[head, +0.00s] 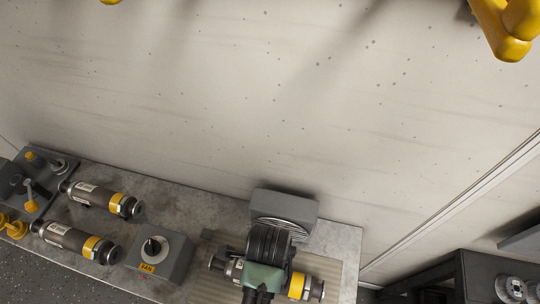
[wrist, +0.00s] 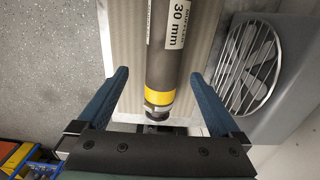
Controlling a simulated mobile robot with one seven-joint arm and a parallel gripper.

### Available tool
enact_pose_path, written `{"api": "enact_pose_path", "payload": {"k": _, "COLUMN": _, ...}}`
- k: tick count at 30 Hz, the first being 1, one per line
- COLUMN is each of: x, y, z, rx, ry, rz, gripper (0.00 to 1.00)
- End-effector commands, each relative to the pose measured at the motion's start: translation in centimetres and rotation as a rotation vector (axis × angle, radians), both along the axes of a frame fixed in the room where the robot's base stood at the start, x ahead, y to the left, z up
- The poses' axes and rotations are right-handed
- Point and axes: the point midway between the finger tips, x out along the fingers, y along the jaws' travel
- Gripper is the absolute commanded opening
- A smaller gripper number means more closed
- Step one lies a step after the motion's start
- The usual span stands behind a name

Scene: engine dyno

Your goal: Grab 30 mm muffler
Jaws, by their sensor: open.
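The 30 mm muffler (wrist: 163,70) is a dark cylinder with a white "30 mm" label and a yellow band. In the wrist view it lies lengthwise between the two blue fingers of my gripper (wrist: 158,76). The fingers are open, with a visible gap on each side. In the head view this muffler (head: 298,286) lies on a ribbed mat at the right part of the bench, its middle hidden under my gripper (head: 264,278). The fingertips are hidden there.
Two similar mufflers (head: 101,198) (head: 75,242) lie at the bench's left. A grey FAN control box (head: 160,255) stands left of my gripper. A grey fan unit (head: 284,203) stands close behind it. A dark cart (head: 455,280) is at the right.

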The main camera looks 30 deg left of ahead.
Motion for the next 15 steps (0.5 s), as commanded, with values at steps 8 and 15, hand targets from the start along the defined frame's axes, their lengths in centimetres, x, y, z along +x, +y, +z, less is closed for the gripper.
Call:
{"api": "enact_pose_path", "payload": {"k": 8, "x": 0.1, "y": 0.0, "z": -2.2, "rx": 0.000, "ry": -0.001, "rz": 0.000, "gripper": 1.00}}
{"api": "enact_pose_path", "payload": {"k": 15, "x": 0.4, "y": 0.4, "z": -4.9, "rx": 0.000, "ry": 0.001, "rz": -0.001, "gripper": 1.00}}
